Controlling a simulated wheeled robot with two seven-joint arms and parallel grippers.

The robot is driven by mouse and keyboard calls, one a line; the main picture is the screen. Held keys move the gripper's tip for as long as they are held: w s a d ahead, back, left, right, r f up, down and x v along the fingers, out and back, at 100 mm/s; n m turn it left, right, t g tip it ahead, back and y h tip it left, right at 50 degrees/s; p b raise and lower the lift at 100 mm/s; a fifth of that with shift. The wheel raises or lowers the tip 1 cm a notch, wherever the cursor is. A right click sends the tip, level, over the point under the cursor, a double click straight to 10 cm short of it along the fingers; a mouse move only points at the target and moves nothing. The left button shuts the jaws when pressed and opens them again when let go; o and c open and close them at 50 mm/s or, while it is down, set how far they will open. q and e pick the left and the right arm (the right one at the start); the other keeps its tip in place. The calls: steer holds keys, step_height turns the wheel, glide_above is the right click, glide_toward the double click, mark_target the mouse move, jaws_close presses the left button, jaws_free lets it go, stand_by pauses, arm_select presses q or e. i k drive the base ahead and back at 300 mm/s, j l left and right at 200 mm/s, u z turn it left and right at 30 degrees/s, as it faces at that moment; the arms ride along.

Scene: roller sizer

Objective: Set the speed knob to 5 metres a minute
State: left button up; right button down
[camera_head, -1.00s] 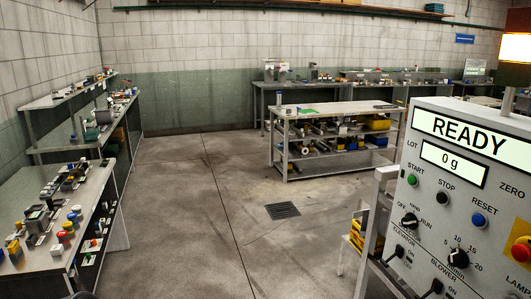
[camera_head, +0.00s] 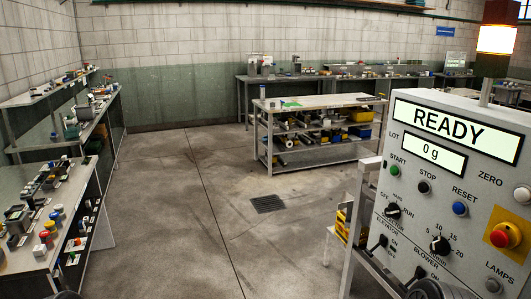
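The speed knob (camera_head: 440,245) is a black rotary knob low on the grey control panel (camera_head: 480,185) at the right. Its scale is marked 5, 10, 15 and 20 around it. Its pointer is too small to read surely. The panel's displays (camera_head: 447,123) read READY and 0 g. No gripper touches the knob. Neither gripper's fingers show.
Close to the knob are the blower switch (camera_head: 418,273), the elevator switch (camera_head: 379,242), the OFF/HAND/RUN knob (camera_head: 392,211), the blue reset button (camera_head: 460,208) and the red emergency stop (camera_head: 504,236). Benches stand left and behind. The floor (camera_head: 200,230) between is clear.

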mark_target(440, 246)
steer(key=z, duration=1.65)
